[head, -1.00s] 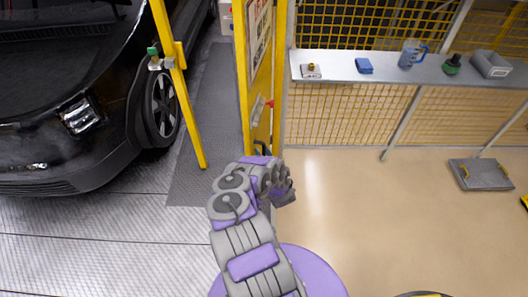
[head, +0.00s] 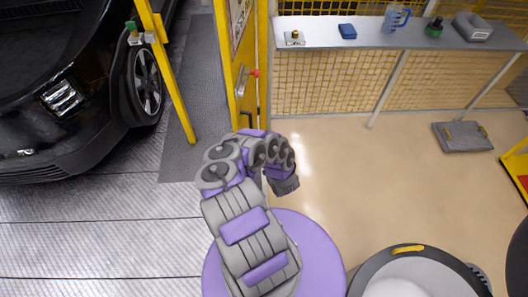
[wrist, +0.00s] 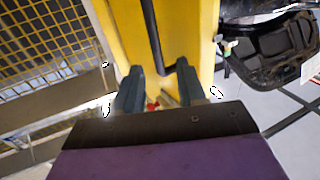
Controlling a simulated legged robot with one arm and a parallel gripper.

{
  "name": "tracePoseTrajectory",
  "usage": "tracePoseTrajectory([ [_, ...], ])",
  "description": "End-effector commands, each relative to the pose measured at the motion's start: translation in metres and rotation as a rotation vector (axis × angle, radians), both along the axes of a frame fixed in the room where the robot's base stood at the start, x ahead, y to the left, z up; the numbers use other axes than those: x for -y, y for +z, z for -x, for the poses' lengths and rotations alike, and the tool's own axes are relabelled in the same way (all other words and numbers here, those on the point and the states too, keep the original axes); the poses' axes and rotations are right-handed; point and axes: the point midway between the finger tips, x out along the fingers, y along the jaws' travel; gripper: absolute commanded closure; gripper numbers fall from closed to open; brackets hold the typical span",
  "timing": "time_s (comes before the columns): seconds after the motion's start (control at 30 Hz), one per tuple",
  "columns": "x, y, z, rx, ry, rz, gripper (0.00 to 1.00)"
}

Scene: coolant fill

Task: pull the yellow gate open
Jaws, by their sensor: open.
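The yellow gate (head: 239,95) is seen at a steep angle in the head view, with a sign on its upper part and a small red knob (head: 255,73). Floor shows between the gate and the yellow post to its left. My gripper (wrist: 158,78) is open at the gate, its two dark fingers pointing at the yellow face in the wrist view. A black bar handle (wrist: 152,35) runs down the gate and bends near the right finger. I cannot tell whether the fingers touch it. In the head view my arm hides the gate's lower end.
A black car (head: 60,90) stands at the left. A yellow post (head: 170,80) carries a green button. A large round bin (head: 415,262) stands at bottom right.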

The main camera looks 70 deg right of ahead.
Motion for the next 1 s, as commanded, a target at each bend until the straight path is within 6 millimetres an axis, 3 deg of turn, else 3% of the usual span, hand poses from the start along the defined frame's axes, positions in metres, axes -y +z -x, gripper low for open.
tracePoseTrajectory([
  [0.2, -0.029, -0.001, 0.031, -0.001, -0.005, -0.001, 0.60],
  [0.43, -0.047, 0.001, 0.044, 0.001, -0.001, 0.006, 0.60],
  [1.0, -0.047, 0.000, 0.046, 0.000, 0.000, 0.003, 0.60],
])
